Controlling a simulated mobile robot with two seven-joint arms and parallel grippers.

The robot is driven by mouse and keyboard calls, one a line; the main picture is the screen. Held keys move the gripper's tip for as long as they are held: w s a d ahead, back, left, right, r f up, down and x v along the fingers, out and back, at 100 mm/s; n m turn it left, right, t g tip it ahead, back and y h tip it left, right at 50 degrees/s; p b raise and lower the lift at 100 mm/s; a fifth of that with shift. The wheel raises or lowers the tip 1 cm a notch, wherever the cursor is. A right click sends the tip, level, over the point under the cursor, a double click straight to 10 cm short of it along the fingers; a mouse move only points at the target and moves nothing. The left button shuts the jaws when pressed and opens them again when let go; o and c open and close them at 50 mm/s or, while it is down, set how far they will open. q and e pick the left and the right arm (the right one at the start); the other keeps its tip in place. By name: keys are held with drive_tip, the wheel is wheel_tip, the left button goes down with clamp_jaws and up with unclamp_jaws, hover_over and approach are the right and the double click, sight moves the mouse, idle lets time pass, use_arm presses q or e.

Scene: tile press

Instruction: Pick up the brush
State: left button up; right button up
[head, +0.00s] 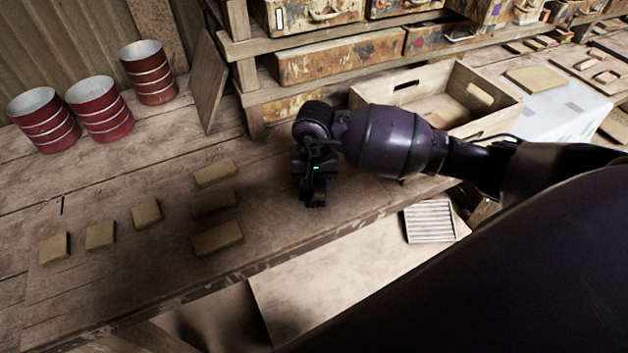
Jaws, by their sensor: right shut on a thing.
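My right gripper (316,198) points down at the wooden workbench (150,290), close to its front edge. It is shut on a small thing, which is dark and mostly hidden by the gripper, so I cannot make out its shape. No brush can be clearly told anywhere in the view. My right arm comes in from the right. My left gripper is not in view.
Several tan blocks (146,212) lie on the bench left of the gripper. Three red cans (103,112) stand at the back left. A wooden crate (492,125) stands behind my arm, below shelves with rusty drawers (338,60). A ribbed white tile (430,221) lies lower right.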

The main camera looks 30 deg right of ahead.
wheel_tip(320, 180, up, 20)
idle(0.6)
wheel_tip(320, 180, down, 20)
drive_tip(key=n, duration=0.4)
drive_tip(key=shift+r+n, duration=0.15)
drive_tip(key=shift+n, duration=0.15)
idle(1.1)
drive_tip(key=shift+f, duration=0.2)
drive_tip(key=o, duration=1)
drive_tip(key=shift+o, duration=0.2)
drive_tip(key=shift+r, duration=0.1)
